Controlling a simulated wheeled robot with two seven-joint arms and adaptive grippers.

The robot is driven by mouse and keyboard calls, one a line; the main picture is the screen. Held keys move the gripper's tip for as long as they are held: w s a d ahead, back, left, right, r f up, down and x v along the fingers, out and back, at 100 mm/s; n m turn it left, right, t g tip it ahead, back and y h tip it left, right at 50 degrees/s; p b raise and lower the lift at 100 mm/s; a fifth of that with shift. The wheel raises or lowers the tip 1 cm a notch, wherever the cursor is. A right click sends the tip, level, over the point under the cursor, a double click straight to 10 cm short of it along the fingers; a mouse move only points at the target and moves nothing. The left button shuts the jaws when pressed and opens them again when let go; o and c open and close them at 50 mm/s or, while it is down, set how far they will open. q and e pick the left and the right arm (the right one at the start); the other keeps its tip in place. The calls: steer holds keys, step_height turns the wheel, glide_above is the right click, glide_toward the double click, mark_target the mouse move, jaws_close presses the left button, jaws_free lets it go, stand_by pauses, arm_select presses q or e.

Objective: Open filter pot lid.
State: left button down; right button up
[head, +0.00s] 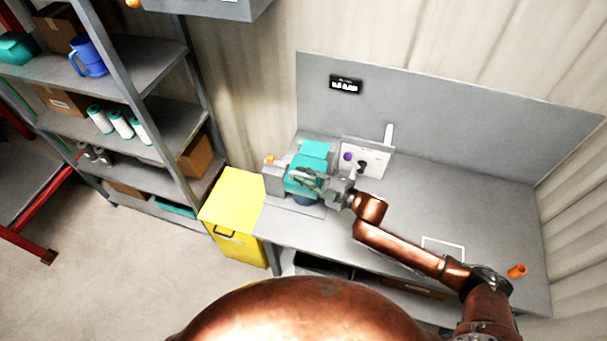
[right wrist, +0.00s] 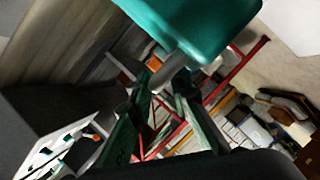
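The filter pot (head: 307,196) stands on the left part of the workbench, with teal upper parts and a darker blue base. A teal block, apparently its lid (right wrist: 190,22), fills the top of the right wrist view. A pale grey bar (right wrist: 172,72), apparently its handle, sticks out below it. My right gripper (head: 312,181) is at the pot's front right side. In the right wrist view its two green-grey fingers stand apart, with the bar's end between or just beyond their tips; contact is unclear. The gripper partly hides the pot in the head view. My left gripper is not in view.
A yellow bin (head: 232,205) is left of the workbench (head: 470,215). An orange cup (head: 516,271) stands at the bench's right front. Shelving (head: 150,127) is at the left.

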steer(key=shift+w+a, duration=0.1)
steer(key=shift+a, duration=0.05)
steer(key=shift+c, duration=0.2)
jaws_close()
steer(key=shift+f, duration=0.1)
